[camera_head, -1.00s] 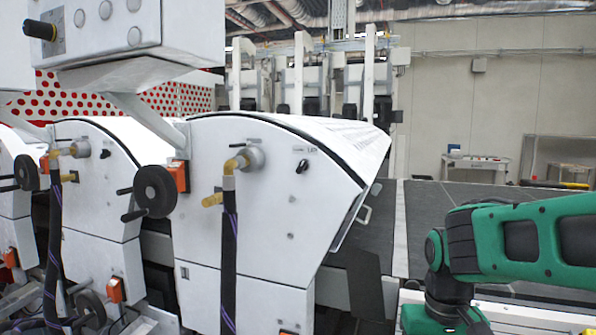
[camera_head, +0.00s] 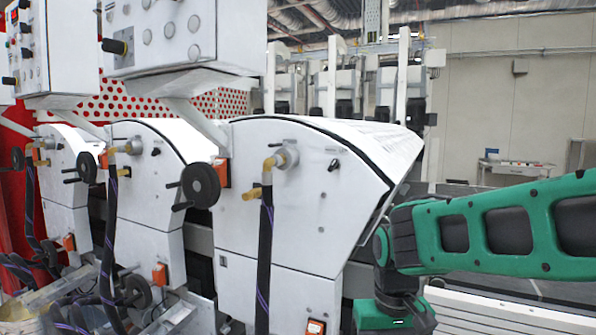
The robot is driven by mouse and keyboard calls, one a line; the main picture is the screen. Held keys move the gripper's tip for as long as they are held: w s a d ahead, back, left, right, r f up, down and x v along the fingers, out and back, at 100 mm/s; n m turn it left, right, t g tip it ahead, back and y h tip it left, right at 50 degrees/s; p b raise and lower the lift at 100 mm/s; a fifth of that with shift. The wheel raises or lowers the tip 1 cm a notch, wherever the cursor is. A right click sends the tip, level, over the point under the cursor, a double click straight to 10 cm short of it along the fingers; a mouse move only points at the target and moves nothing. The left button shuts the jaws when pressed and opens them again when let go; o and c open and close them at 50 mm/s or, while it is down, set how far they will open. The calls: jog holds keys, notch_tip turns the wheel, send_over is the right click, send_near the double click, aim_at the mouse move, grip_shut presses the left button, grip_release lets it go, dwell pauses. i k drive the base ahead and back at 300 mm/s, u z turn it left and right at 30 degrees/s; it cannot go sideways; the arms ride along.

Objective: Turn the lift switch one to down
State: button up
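A small black rotary switch (camera_head: 334,165) sits on the white side panel of the nearest coater unit (camera_head: 290,215), right of a brass and grey pipe fitting. A tiny label is beside it, too small to read. A similar black switch (camera_head: 155,151) is on the second unit to the left. I cannot tell from any label which is lift switch one, nor its exact setting. My green arm reaches in from the right edge and bends down right of the nearest unit. My gripper is out of view, and nothing of mine touches either switch.
A control box (camera_head: 165,35) with a black knob overhangs above left. More units line up at the left. A table (camera_head: 515,168) stands far back right.

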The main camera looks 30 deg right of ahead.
aim_at(334, 164)
jog(key=k, duration=1.2)
jog(key=z, duration=0.55)
jog(key=i, duration=1.05)
jog(key=u, duration=0.1)
